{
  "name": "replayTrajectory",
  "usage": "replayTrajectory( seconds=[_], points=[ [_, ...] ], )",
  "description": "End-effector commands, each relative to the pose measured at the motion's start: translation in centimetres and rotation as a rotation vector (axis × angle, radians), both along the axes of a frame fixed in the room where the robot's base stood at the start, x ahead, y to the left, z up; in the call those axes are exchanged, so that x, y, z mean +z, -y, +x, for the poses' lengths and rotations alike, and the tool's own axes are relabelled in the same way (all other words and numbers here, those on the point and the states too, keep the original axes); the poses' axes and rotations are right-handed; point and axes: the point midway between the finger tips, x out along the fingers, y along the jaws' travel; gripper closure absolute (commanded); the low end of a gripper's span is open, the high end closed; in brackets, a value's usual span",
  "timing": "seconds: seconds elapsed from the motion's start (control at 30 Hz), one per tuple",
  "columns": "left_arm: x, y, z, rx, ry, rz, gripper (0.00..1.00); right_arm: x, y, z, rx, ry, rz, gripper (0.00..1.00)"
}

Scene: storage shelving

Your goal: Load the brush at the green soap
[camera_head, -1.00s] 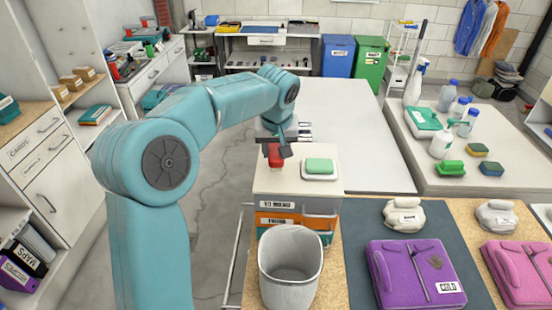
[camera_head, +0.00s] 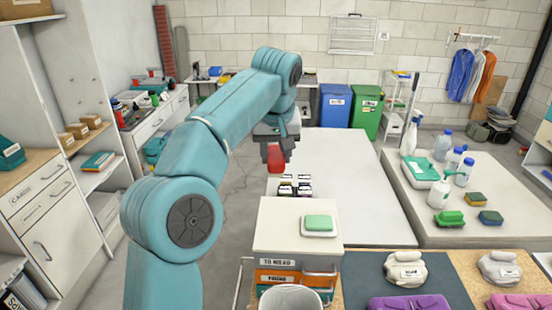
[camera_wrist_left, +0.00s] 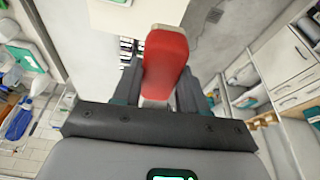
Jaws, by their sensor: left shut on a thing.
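The green soap (camera_head: 319,222) lies on a white dish (camera_head: 304,233) on the pale top of a small drawer unit (camera_head: 275,225). My left gripper (camera_head: 277,150) is shut on a red brush (camera_head: 277,160), raised above and behind the soap to its left, apart from it. In the left wrist view the red brush (camera_wrist_left: 165,62) sits between the two fingers of my left gripper (camera_wrist_left: 157,82). My right gripper is not in view.
A pale bin (camera_head: 290,297) stands in front of the drawer unit. A long white table (camera_head: 350,175) extends behind it. Bottles, sponges and a green brush-like item (camera_head: 450,218) stand on the right table (camera_head: 410,185). Purple and pink folded things lie at the front right.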

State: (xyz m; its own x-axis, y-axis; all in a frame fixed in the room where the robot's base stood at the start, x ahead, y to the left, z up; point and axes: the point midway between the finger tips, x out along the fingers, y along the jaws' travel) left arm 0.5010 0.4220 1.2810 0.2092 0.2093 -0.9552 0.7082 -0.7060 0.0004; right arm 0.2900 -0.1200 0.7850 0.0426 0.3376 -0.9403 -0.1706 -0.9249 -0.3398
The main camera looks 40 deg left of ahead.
Motion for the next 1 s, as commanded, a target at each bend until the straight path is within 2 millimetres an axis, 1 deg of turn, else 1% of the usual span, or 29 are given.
replayTrajectory(
  seconds=[0.27, 0.3, 0.37, 0.4, 0.63, 1.0],
  points=[
    [0.11, 0.0, 0.01, 0.0, 0.0, 0.0, 0.88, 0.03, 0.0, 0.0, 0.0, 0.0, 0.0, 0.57],
    [0.11, 0.0, 0.01, 0.0, 0.0, 0.0, 0.61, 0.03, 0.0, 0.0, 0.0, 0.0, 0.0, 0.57],
    [0.11, -0.01, 0.01, 0.0, 0.0, 0.0, 0.81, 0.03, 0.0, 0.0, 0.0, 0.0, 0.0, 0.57],
    [0.11, -0.01, 0.01, 0.0, 0.0, 0.0, 0.82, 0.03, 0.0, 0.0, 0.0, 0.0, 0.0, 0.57],
    [0.26, -0.02, 0.0, 0.0, 0.001, 0.001, 0.82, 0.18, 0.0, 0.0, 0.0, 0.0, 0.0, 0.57],
    [1.06, -0.02, -0.22, 0.001, 0.0, 0.0, 0.82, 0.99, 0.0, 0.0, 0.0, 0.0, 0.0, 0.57]
  ],
)
